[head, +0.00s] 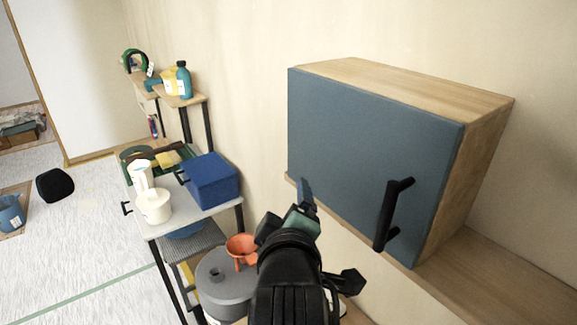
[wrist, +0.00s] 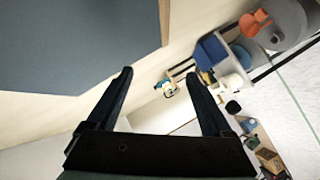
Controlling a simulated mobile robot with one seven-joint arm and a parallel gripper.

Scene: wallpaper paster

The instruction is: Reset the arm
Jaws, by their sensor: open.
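My gripper (wrist: 160,85) is open and empty in the wrist view, its two dark fingers spread apart. In the head view my gripper (head: 305,192) shows at the end of my black arm, in front of the lower edge of a wall cabinet. The cabinet has a blue-grey door (head: 360,140) with a black handle (head: 388,215), and the door looks shut. In the wrist view the blue-grey door (wrist: 70,40) fills the upper left, beside the left finger. I cannot tell whether the gripper touches the cabinet.
A wooden ledge (head: 500,275) runs below the cabinet. A cart (head: 190,210) on the left holds a blue box (head: 212,180) and a white container (head: 153,205). A grey drum (head: 222,285) with an orange funnel (head: 241,248) stands beside my arm. Open floor (head: 90,240) lies further left.

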